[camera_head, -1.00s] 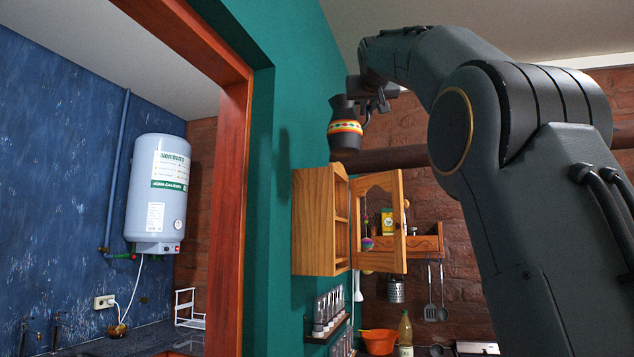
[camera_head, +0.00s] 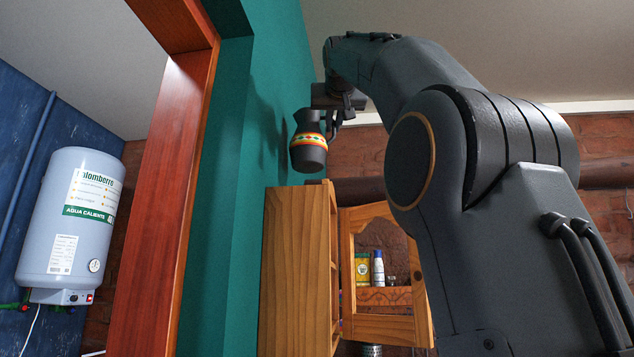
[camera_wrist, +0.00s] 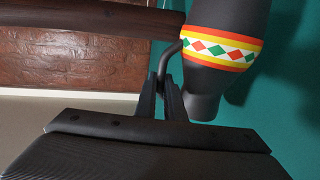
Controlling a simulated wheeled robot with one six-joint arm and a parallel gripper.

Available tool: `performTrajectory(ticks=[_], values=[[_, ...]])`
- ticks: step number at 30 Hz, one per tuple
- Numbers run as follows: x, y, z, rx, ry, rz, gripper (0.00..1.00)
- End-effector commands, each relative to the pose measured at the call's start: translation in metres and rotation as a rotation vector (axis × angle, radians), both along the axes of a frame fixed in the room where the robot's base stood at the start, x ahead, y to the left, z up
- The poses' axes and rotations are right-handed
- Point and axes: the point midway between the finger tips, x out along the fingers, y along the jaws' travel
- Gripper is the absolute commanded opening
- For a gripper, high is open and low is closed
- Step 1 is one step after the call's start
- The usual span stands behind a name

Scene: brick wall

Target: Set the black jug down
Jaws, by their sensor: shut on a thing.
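The black jug (camera_head: 308,155) has a red, yellow and white patterned band and hangs in the air beside the green wall, above the wooden cabinet (camera_head: 292,270). My gripper (camera_head: 343,112) is at its right side. In the wrist view the jug (camera_wrist: 228,38) is at the upper right, and my gripper (camera_wrist: 170,95) is shut on its handle. The jug looks roughly upright in the head view. A gap between its base and the cabinet top is hard to judge. The cabinet's top surface is hidden from below.
The cabinet door (camera_head: 385,270) with a glass pane stands open to the right. A yellow box (camera_head: 362,269) and a small white bottle (camera_head: 378,267) show through it. A wooden door frame (camera_head: 165,200) stands left, with a water heater (camera_head: 72,225) beyond.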

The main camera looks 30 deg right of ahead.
Motion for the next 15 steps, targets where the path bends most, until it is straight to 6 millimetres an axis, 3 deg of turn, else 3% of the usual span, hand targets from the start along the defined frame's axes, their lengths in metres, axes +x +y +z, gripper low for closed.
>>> performTrajectory(ticks=[8,15], values=[[0.001,0.005,-0.041,0.001,-0.001,0.009,0.0],[0.001,0.003,-0.053,0.0,-0.002,0.006,0.0]])
